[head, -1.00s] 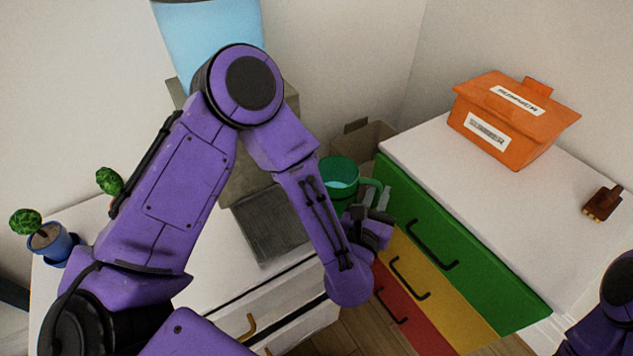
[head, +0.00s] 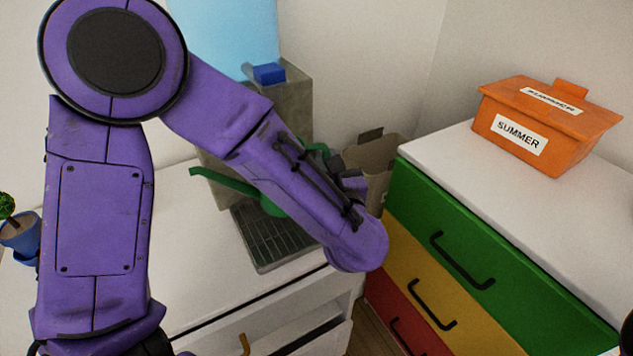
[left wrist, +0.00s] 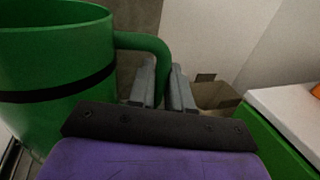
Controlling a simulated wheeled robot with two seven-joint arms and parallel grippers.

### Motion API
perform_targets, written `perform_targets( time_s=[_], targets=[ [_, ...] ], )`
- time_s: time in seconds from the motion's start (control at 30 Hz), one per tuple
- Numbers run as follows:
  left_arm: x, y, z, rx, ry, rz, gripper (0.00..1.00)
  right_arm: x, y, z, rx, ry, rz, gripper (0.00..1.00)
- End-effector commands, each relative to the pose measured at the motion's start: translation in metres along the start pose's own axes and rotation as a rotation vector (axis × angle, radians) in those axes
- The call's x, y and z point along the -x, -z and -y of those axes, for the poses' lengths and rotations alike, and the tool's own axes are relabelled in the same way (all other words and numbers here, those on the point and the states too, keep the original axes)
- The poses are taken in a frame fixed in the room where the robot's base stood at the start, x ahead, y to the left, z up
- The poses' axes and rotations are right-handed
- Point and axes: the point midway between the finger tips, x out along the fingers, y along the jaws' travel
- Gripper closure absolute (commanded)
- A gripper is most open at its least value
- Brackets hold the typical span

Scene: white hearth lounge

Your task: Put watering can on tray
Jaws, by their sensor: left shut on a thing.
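The green watering can (head: 208,182) is mostly hidden behind my left forearm in the head view; its long spout points left. In the left wrist view its green body with a black band (left wrist: 55,65) fills the left side. My left gripper (head: 348,172) is shut on the can's handle; its grey fingers also show in the left wrist view (left wrist: 163,88). The dark grey ribbed tray (head: 268,250) lies on the white cabinet top. The can appears over the tray's back part; whether it touches is hidden. My right gripper is out of view.
An orange box labelled SUMMER (head: 545,125) stands on the right dresser with green, yellow and red drawers (head: 450,250). A cardboard bin (head: 365,165) sits between the units. A potted plant (head: 18,235) is far left.

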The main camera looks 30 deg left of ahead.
Motion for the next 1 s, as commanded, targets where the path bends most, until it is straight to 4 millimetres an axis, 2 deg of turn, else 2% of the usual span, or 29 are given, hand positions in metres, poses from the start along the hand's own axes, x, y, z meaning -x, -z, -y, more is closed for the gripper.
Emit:
perform_targets(
  time_s=[0.27,0.6,0.63,0.7,1.0],
  targets=[
    [0.0,0.039,0.001,-0.003,0.002,0.001,1.0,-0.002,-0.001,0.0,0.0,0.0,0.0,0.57],
    [0.0,0.044,0.001,0.001,0.001,0.001,1.0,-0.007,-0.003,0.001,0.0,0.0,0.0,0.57],
    [0.0,0.044,0.001,0.001,0.001,0.001,0.78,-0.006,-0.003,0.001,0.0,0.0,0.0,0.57],
    [0.0,0.043,0.001,0.001,0.001,0.001,0.56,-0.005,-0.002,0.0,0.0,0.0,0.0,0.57],
    [0.0,0.041,0.0,0.001,0.0,0.001,0.56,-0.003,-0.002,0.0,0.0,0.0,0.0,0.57]
  ],
)
